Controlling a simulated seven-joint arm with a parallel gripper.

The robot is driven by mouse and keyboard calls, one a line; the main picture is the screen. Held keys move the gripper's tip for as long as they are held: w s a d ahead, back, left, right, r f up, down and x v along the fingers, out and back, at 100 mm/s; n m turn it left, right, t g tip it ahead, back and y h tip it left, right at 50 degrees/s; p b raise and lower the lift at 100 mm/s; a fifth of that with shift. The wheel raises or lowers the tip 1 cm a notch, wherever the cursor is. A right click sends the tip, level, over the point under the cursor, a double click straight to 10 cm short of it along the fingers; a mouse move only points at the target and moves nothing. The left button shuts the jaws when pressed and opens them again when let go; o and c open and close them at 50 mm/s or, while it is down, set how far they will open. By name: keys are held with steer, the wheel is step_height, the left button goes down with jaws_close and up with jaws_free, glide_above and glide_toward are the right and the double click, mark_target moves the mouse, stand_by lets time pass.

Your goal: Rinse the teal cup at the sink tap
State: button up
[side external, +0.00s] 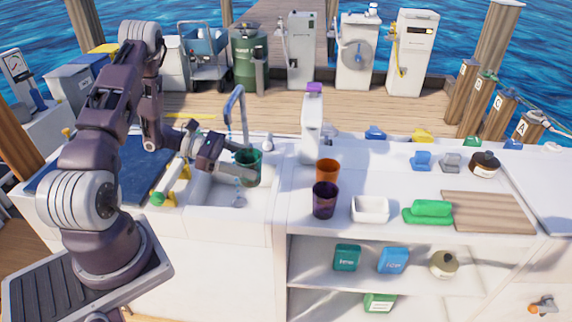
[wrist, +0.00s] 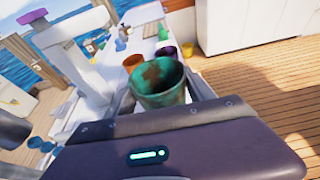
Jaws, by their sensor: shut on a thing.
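The teal cup (side external: 249,168) is in my gripper (side external: 238,162), above the white sink basin (side external: 213,195). In the wrist view the cup (wrist: 160,84) has its open mouth visible, with brown stains on the inside and rim. My gripper is shut on the cup; its fingertips are mostly hidden. The blue sink tap (side external: 238,108) rises behind the cup, with its curved spout above it. A pale bluish patch shows in the basin just below the cup; I cannot tell whether it is water.
An orange cup (side external: 327,171) and a dark purple cup (side external: 324,201) stand on the counter right of the sink. A white bottle-like stand (side external: 312,130) is behind them. A blue mat (side external: 110,172) is left.

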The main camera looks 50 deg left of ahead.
steer(key=s+a, duration=0.4)
steer(key=s, duration=0.5)
steer(key=w+a+f, duration=0.3)
steer(key=w+a, duration=0.3)
steer(key=w, duration=0.6)
steer(key=shift+w+a+f, duration=0.2)
steer(key=shift+w+a, duration=0.2)
steer(key=shift+w+d, duration=0.25)
steer(key=shift+d, duration=0.3)
steer(key=shift+s+a, duration=0.25)
steer(key=shift+a, duration=0.3)
steer(key=shift+d, duration=0.15)
